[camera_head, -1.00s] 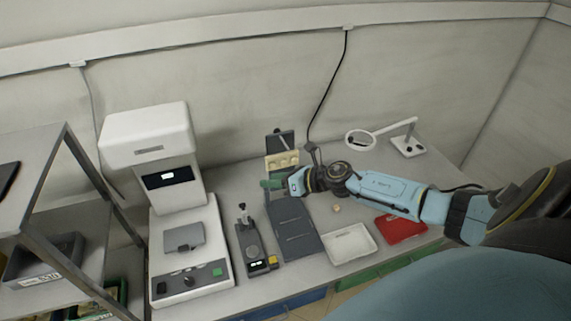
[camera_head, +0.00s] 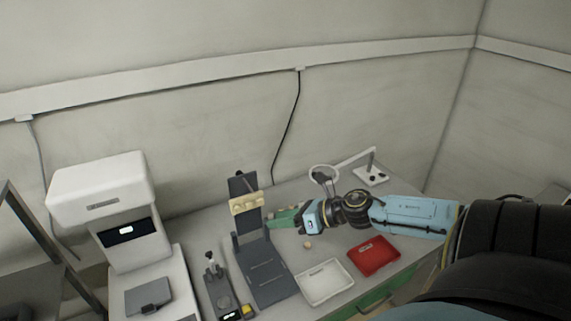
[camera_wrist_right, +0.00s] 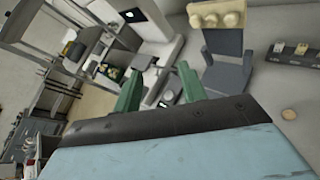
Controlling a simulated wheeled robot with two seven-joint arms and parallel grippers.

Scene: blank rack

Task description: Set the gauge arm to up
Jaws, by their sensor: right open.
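I take the small dark instrument with a round plate, an upright post and a yellow button to be the gauge (camera_head: 222,300). It stands on the bench between the white machine and the dark stand. Its arm (camera_head: 212,264) appears small at the post, and its exact position is hard to tell. In the right wrist view the gauge (camera_wrist_right: 171,95) is partly hidden behind the fingers. My right gripper (camera_head: 281,219) is open and empty, just right of the dark stand and apart from the gauge. Its green fingers (camera_wrist_right: 160,90) show apart in the wrist view. My left gripper is not in view.
The dark stand (camera_head: 265,271) with a beige knobbed block (camera_head: 247,203) rises between gripper and gauge. The white machine (camera_head: 118,225) is left of the gauge. A white tray (camera_head: 325,282), red tray (camera_head: 374,256) and magnifier lamp (camera_head: 368,172) are to the right.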

